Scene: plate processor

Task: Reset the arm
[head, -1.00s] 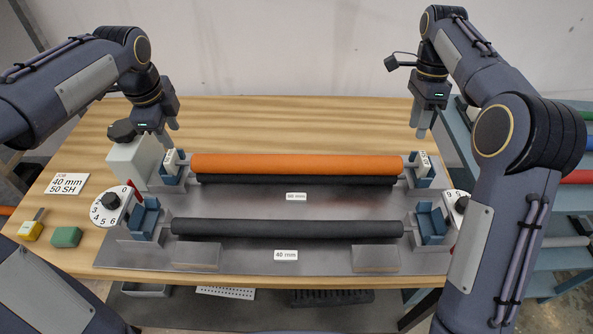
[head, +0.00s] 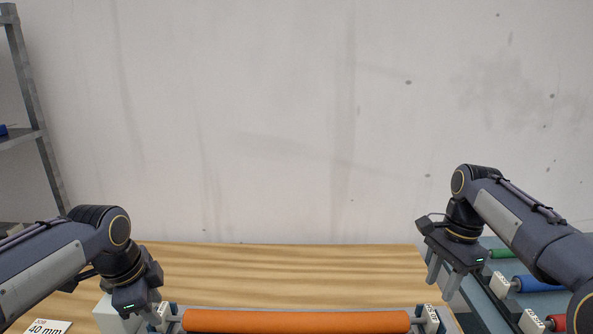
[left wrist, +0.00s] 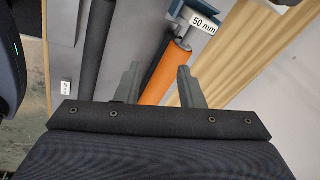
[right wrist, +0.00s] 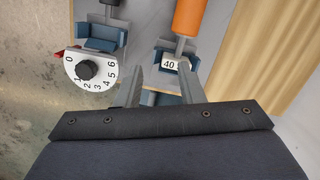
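The orange roller (head: 295,321) lies across the bottom edge of the head view, its front cut off. It also shows in the left wrist view (left wrist: 165,74) and the right wrist view (right wrist: 190,17). My left gripper (head: 152,318) is above the roller's left end; its fingers run near the bottom edge. In the left wrist view (left wrist: 158,75) its fingers are apart with nothing between them. My right gripper (head: 443,284) is above the right end, its fingers spread and empty. It shows open in the right wrist view (right wrist: 160,78) too.
The wooden table (head: 290,262) is clear behind the roller. A blue-grey rack with coloured rollers (head: 533,284) stands at the right. A grey shelf (head: 38,120) stands at the left by the wall. A white dial (right wrist: 97,91) and blue cradles (right wrist: 102,33) show in the right wrist view.

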